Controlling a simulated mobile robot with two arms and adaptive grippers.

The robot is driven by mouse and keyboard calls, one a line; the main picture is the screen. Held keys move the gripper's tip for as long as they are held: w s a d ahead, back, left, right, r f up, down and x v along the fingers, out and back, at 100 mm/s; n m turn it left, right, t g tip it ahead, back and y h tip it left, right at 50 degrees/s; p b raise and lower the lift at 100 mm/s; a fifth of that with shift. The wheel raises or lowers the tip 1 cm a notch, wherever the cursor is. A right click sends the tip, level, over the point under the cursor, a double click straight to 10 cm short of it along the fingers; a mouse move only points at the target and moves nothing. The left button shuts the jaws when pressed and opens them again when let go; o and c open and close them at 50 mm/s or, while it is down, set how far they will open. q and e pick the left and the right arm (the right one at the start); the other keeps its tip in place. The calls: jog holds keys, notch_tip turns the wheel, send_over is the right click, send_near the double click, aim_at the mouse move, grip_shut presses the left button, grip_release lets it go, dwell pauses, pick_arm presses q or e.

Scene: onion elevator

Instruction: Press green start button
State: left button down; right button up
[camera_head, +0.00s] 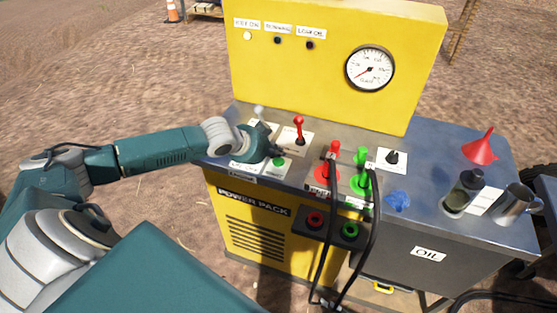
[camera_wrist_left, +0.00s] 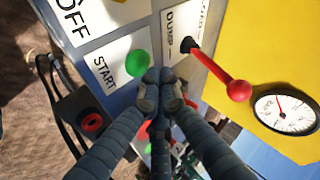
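The green start button (camera_head: 278,162) sits on a white plate on the grey top of the yellow power pack, just below and right of my left gripper (camera_head: 271,153). The left wrist view shows the same green button (camera_wrist_left: 137,63) beside the word START. There my left gripper's fingertips (camera_wrist_left: 159,76) are together with nothing between them. They lie close to the button's lower right edge; I cannot tell whether they touch it. My right gripper is not in view.
A red-knobbed lever (camera_head: 299,128) stands just right of the gripper. Red (camera_head: 333,150) and green (camera_head: 361,160) handles with black hoses stand further right. A yellow panel (camera_head: 335,95) with a gauge (camera_head: 369,69) rises behind. A red funnel (camera_head: 480,149) and a metal jug (camera_head: 516,204) stand far right.

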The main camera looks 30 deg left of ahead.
aim_at(277, 162)
pick_arm(q)
jog(key=shift+f, duration=0.15)
dwell(0.4)
jog(key=shift+f, duration=0.3)
jog(key=shift+f, duration=0.65)
dwell(0.7)
jog(key=shift+r, duration=0.1)
jog(key=shift+r+p, duration=0.95)
jog(key=shift+p, duration=0.15)
notch_tip(277, 162, up, 5)
jog(key=p, duration=0.5)
jog(key=shift+r, duration=0.1)
